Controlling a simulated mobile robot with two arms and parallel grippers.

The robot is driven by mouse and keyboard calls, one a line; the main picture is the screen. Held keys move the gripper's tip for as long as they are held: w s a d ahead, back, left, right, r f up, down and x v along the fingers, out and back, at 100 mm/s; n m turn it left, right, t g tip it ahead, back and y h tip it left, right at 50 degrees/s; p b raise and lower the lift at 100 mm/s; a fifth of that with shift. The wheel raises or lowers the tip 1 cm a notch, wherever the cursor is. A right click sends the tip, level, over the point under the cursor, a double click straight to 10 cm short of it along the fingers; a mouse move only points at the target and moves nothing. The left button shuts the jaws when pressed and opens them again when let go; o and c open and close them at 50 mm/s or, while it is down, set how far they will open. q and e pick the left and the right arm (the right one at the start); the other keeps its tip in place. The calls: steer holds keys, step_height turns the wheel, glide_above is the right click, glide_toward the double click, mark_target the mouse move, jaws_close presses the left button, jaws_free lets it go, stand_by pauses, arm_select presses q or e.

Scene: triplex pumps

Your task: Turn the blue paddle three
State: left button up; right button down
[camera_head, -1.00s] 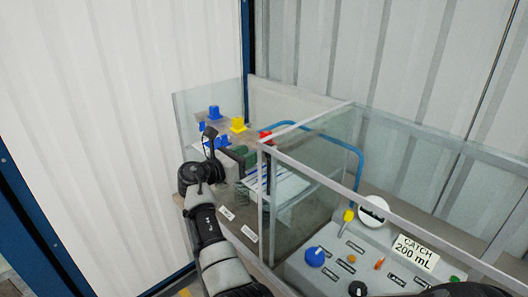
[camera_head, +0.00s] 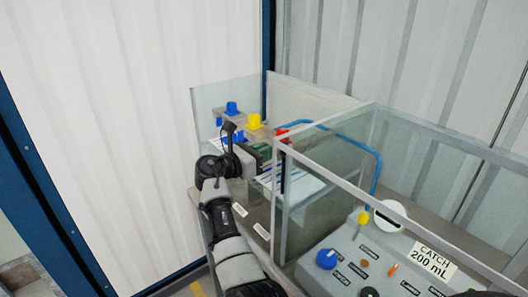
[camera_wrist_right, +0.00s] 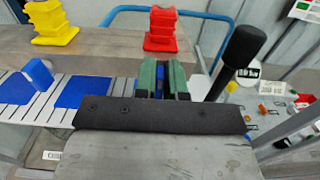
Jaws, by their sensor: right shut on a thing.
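In the right wrist view, my right gripper (camera_wrist_right: 163,82) has its green fingers closed on a narrow blue piece, mostly hidden between them. It sits below the red knob (camera_wrist_right: 164,30) and lines up as the third in a row with two blue paddles, one at the left (camera_wrist_right: 18,88) and one in the middle (camera_wrist_right: 82,92). In the head view, my right gripper (camera_head: 262,152) reaches behind the clear panel, just below the red knob (camera_head: 282,133). The wrist hides part of the row there. My left gripper is not in view.
A yellow knob (camera_head: 254,121) and a blue knob (camera_head: 231,108) stand left of the red one. A blue hose (camera_head: 345,135) arches behind. A clear-walled frame (camera_head: 325,180) stands close right of my arm, with a control panel (camera_head: 385,262) inside.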

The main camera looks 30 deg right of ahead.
steer(key=shift+m, duration=0.3)
steer(key=m+b, duration=0.2)
steer(key=shift+s+f+m, duration=0.15)
steer(key=shift+s+m, duration=0.05)
steer(key=shift+m, duration=0.2)
steer(key=m+b, duration=0.2)
steer(key=m, duration=0.1)
steer(key=m+b, duration=0.2)
steer(key=shift+s+d+f, duration=0.1)
steer(key=shift+s+f, duration=0.1)
steer(key=shift+s, duration=0.05)
steer(key=m+b, duration=0.1)
steer(key=m, duration=0.1)
steer(key=m+b, duration=0.3)
steer(key=shift+s+f+m+b, duration=0.15)
steer(key=shift+f+m+b, duration=0.1)
steer(key=shift+m+b, duration=1.75)
steer(key=shift+m, duration=0.3)
steer(key=c, duration=1.2)
jaws_free()
steer(key=shift+d, duration=0.1)
